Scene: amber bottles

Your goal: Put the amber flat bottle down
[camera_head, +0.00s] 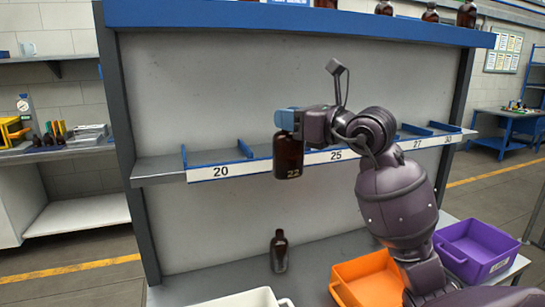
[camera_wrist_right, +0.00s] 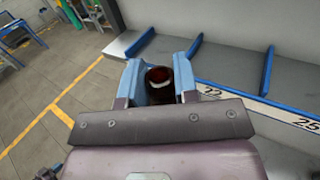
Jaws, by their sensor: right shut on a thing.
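My right gripper (camera_head: 288,122) has blue fingers and is shut on the amber flat bottle (camera_head: 288,160), a dark brown bottle with a yellow 22 low on its side. The bottle hangs upright in front of the middle shelf (camera_head: 160,172), between the labels 20 and 25, and hides part of the shelf edge. In the right wrist view the dark top of the bottle (camera_wrist_right: 159,77) sits between the two blue fingers (camera_wrist_right: 160,85), beside the shelf edge labelled 22. My left gripper is not in view.
Blue dividers (camera_head: 245,149) split the shelf into slots. Another dark bottle (camera_head: 279,252) stands on the lower counter (camera_head: 215,283). A white bin (camera_head: 240,299), an orange bin (camera_head: 365,270) and a purple bin (camera_head: 477,246) stand at the front. More bottles stand on the top ledge (camera_head: 230,16).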

